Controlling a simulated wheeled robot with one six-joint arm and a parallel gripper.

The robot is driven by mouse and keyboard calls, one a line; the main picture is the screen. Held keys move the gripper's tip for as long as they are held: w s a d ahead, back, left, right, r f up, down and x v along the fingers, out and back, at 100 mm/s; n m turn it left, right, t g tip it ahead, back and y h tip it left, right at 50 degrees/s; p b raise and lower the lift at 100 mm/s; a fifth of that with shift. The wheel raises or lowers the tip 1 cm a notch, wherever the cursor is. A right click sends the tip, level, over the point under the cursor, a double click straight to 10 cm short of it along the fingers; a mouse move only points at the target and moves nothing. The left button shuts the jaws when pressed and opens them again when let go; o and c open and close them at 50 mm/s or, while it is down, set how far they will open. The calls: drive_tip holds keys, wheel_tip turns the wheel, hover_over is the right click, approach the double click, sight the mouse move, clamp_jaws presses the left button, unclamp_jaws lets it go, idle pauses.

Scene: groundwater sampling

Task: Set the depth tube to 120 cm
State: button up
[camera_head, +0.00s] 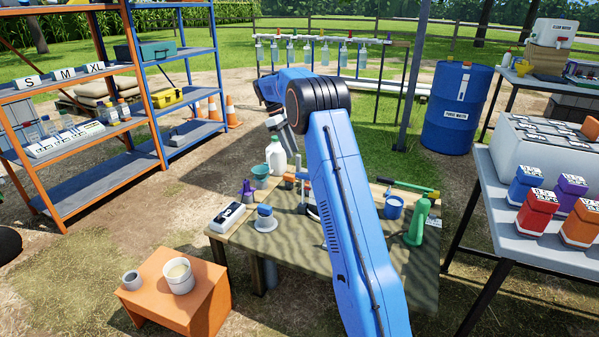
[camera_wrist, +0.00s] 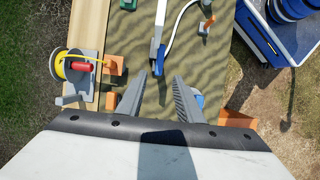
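My gripper (camera_wrist: 158,92) is open in the wrist view, with two grey fingers apart and nothing between them. Just beyond the fingertips is a slim white upright or rod (camera_wrist: 157,30) with a blue piece (camera_wrist: 158,62) at its near end. A thin white hose (camera_wrist: 178,25) curves beside it. I cannot tell for certain which of these is the depth tube, and no scale marks are readable. In the head view a slim white and blue fixture (camera_head: 301,178) stands on the wooden table (camera_head: 285,250), partly hidden by my arm.
A yellow reel with a red handle (camera_wrist: 80,66) and an orange block (camera_wrist: 116,65) are at the left in the wrist view. An orange stand (camera_head: 205,305) is at front left.

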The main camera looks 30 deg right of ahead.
sight(302, 174)
drive_tip(key=x, duration=1)
drive_tip(key=shift+s+d+f, duration=0.1)
drive_tip(key=shift+s+f, duration=0.1)
drive_tip(key=shift+f, duration=0.1)
drive_tip(key=shift+c, duration=0.6)
drive_tip(key=shift+r, duration=0.1)
clamp_jaws()
